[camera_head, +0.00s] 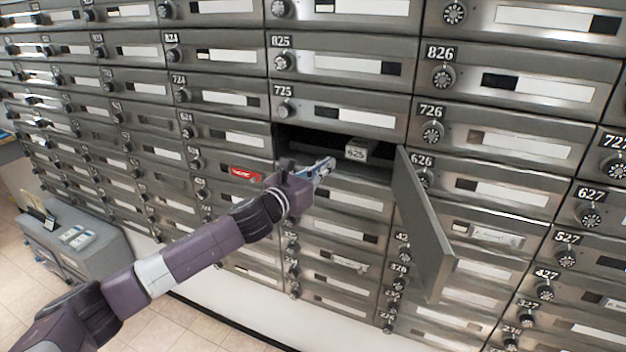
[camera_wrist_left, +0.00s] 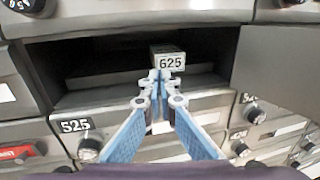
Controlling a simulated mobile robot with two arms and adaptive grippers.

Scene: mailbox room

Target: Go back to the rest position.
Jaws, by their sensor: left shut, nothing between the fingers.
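My left gripper (camera_head: 326,166) is at the mouth of an open mailbox compartment, with its arm coming in from the lower left. In the left wrist view, its blue fingers (camera_wrist_left: 160,78) are shut with nothing between them. A small box labelled 625 (camera_head: 355,149) sits inside the compartment; it also shows in the left wrist view (camera_wrist_left: 170,61), just beyond the fingertips. I cannot tell whether the fingertips touch it. The compartment's door (camera_head: 423,225) stands open to the right of the gripper. My right gripper is not in view.
A wall of closed grey mailboxes (camera_head: 340,65) with dials surrounds the open compartment. The open door juts out close to my left arm. A grey cabinet (camera_head: 75,235) stands on the tiled floor at the lower left. A red label (camera_head: 245,174) is on a mailbox left of the gripper.

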